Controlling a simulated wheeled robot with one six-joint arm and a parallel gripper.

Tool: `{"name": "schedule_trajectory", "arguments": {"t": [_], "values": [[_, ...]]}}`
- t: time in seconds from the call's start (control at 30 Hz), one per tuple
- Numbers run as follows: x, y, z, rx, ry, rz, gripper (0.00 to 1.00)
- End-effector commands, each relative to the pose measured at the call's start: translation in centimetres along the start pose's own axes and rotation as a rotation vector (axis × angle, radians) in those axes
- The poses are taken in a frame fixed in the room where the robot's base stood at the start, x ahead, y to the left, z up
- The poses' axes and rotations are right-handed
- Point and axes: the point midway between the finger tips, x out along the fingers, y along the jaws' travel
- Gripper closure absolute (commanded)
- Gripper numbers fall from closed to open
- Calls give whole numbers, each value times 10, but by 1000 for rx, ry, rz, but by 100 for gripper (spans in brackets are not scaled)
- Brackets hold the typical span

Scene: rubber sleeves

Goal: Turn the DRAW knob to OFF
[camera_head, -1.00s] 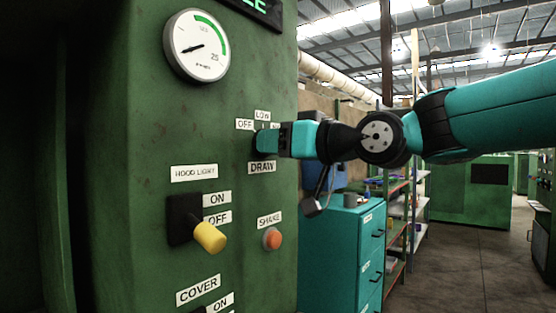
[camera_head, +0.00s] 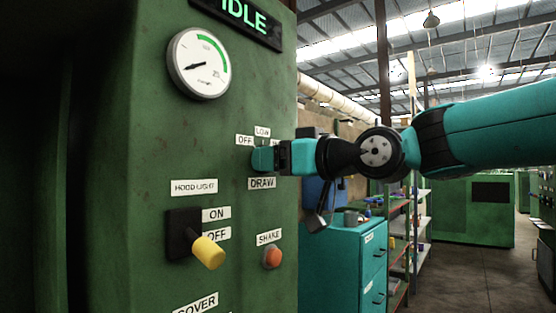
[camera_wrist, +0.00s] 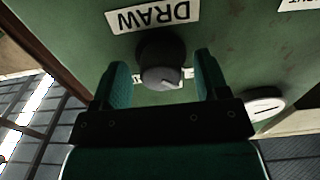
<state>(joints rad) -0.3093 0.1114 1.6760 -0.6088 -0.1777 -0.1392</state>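The DRAW knob (camera_wrist: 161,60) is a dark round knob on the green panel, with a light mark on its face towards the lower right in the wrist view. The DRAW label (camera_wrist: 153,15) appears upside down there; it is upright in the head view (camera_head: 262,183). My gripper (camera_wrist: 161,76) is open, with one teal finger on each side of the knob and gaps visible between. In the head view my gripper (camera_head: 264,158) is at the panel and hides the knob. The OFF label (camera_head: 244,140) is at its upper left and the LOW label (camera_head: 262,132) above.
Below are the HOOD LIGHT switch with a yellow lever (camera_head: 208,252) and the orange SHAKE button (camera_head: 273,256). A round gauge (camera_head: 199,63) and an IDLE display (camera_head: 246,18) are above. A teal drawer cabinet (camera_head: 345,262) stands to the right of the panel.

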Motion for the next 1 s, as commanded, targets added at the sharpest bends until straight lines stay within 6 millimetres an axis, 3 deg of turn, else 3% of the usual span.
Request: {"name": "schedule_trajectory", "arguments": {"t": [0.27, 0.43, 1.0], "values": [[0, 0, 0, 1, 1, -1, 32], [-13, 0, 0, 1, 2, 0, 32], [-146, 2, 1, -1, 1, 7, 32]]}}
